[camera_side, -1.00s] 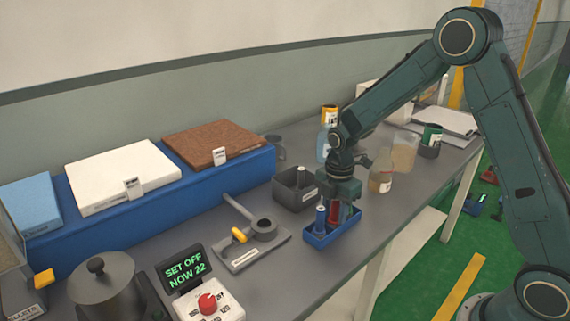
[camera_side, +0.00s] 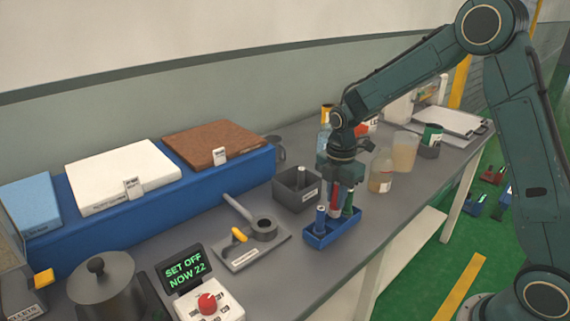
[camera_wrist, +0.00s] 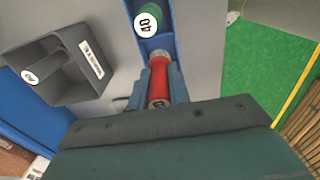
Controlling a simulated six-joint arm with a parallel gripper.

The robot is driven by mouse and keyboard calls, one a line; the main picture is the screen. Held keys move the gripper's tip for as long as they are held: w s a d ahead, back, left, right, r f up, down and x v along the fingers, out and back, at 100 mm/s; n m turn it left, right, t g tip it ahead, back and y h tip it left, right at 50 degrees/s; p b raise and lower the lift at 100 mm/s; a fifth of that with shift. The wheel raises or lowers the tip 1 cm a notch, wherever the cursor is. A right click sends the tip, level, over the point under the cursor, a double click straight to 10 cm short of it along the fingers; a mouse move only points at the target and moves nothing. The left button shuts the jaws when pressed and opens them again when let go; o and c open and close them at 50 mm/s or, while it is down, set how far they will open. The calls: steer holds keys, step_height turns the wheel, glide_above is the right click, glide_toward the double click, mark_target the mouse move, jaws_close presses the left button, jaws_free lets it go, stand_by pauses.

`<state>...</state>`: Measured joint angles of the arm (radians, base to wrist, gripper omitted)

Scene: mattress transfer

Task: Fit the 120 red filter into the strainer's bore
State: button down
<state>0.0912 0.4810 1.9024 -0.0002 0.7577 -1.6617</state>
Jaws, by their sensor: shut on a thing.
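The red filter (camera_side: 335,200) is held upright between the jaws of my gripper (camera_side: 338,188), just above the blue tray (camera_side: 318,242). In the wrist view the red filter (camera_wrist: 159,82) sits between the two blue-grey fingers (camera_wrist: 160,88). The green one's white top (camera_wrist: 149,22) reads 40 in the wrist view. The strainer (camera_side: 263,228), a grey ring with a dark bore and a handle, lies on a labelled plate left of the tray.
A dark grey bin (camera_side: 296,194) with a post inside stands behind the tray. Jars (camera_side: 381,178) stand right of my gripper. A control box with a red knob (camera_side: 208,303) and a lidded pot (camera_side: 101,285) are at the front left.

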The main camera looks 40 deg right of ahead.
mark_target(331, 205)
step_height(331, 205, up, 16)
steer(key=shift+f, duration=0.25)
stand_by(0.6)
steer(key=w+a+r+n, duration=0.1)
steer(key=w+a+n, duration=0.1)
steer(key=w+a, duration=0.45)
steer(key=w+a+r+n, duration=0.1)
steer(key=w+a+n, duration=0.25)
steer(key=a, duration=0.55)
step_height(331, 205, down, 16)
steer(key=m, duration=0.1)
steer(key=shift+d, duration=0.25)
steer(key=shift+f, duration=0.15)
steer(key=shift+f, duration=2.05)
steer(key=shift+f, duration=0.15)
